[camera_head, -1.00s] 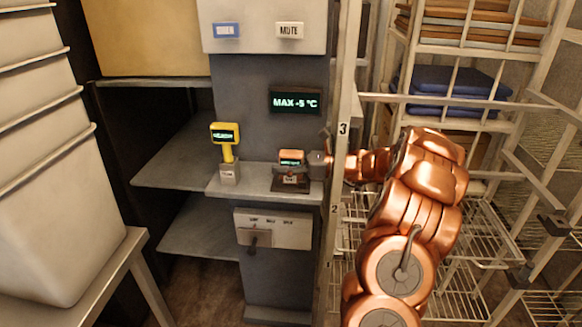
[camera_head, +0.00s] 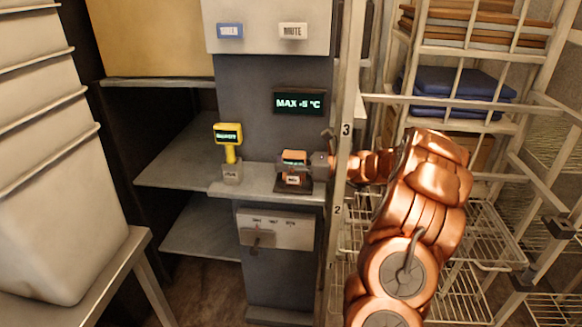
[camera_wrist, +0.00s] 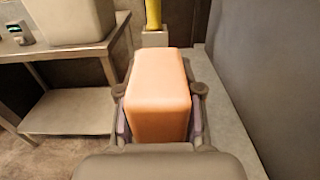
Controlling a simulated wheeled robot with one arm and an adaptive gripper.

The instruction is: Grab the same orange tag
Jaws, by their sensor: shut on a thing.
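The orange tag (camera_head: 293,158) is a small block with a dark screen, at its dark stand on the grey ledge in the head view. My gripper (camera_head: 310,163) reaches it from the right. In the wrist view the orange tag (camera_wrist: 158,95) fills the space between the two fingers of my gripper (camera_wrist: 160,118), which are shut on its sides. I cannot tell whether the tag still touches its stand. A label plate (camera_head: 292,180) shows below the tag.
A yellow device (camera_head: 228,140) with a screen stands on the ledge (camera_head: 258,190) to the left. A white post (camera_head: 345,130) rises close by my arm. Wire racks (camera_head: 480,230) stand at right, stacked white bins (camera_head: 45,190) at left. A lever panel (camera_head: 275,230) is below.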

